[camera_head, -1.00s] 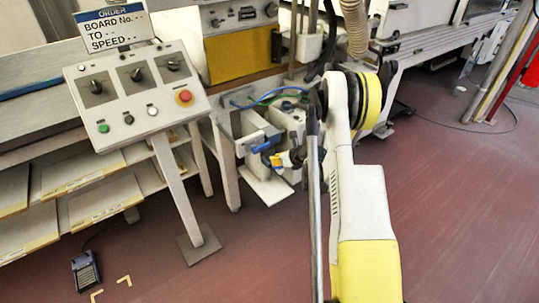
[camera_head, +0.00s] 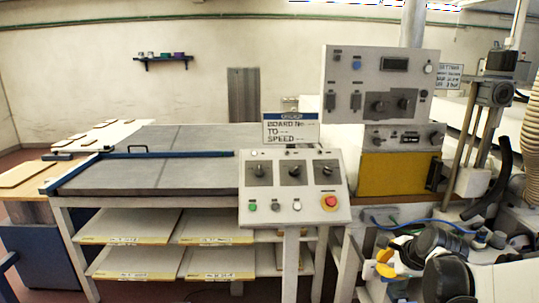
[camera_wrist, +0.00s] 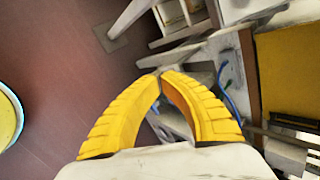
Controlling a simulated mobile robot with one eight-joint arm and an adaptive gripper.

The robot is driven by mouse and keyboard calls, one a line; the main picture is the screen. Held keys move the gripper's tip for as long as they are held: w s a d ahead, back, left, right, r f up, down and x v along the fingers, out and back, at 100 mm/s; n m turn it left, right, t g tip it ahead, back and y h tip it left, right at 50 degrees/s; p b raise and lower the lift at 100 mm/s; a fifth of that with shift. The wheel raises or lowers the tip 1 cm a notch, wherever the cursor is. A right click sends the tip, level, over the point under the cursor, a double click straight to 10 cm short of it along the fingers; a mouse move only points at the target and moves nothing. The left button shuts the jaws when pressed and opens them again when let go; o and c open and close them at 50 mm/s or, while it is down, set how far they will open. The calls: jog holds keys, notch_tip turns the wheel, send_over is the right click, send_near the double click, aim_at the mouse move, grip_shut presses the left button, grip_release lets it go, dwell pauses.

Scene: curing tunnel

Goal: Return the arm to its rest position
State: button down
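My gripper (camera_wrist: 160,74) shows in the wrist view as two yellow ribbed fingers. Their tips meet at the top, and the gap below them holds nothing. In the head view my arm is bent at the lower right, and a small yellow part of my gripper (camera_head: 385,262) shows beside its dark joint. The gripper is in front of the machine's lower frame, right of the control panel (camera_head: 293,190); I cannot tell whether it touches anything. Much of the arm is cut off by the frame edge.
A grey-topped table (camera_head: 190,172) with shelves of boards stands left of the panel. A yellow and grey cabinet (camera_head: 390,175) and a column with a hose (camera_head: 531,125) stand close to the arm.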

jog(key=s+a+r+n, duration=0.2)
jog(key=s+a+n, duration=0.2)
jog(key=s+n, duration=0.2)
jog(key=s+a+r+n, duration=0.2)
jog(key=s+a+n, duration=0.2)
jog(key=s+n, duration=0.3)
jog(key=s+a+r+n+g+h, duration=0.1)
jog(key=s+a+r+n, duration=0.1)
jog(key=s+a+n, duration=0.2)
jog(key=s+n, duration=0.3)
jog(key=s, duration=0.4)
jog(key=shift+s+a+r, duration=0.3)
jog(key=shift+a+r, duration=0.1)
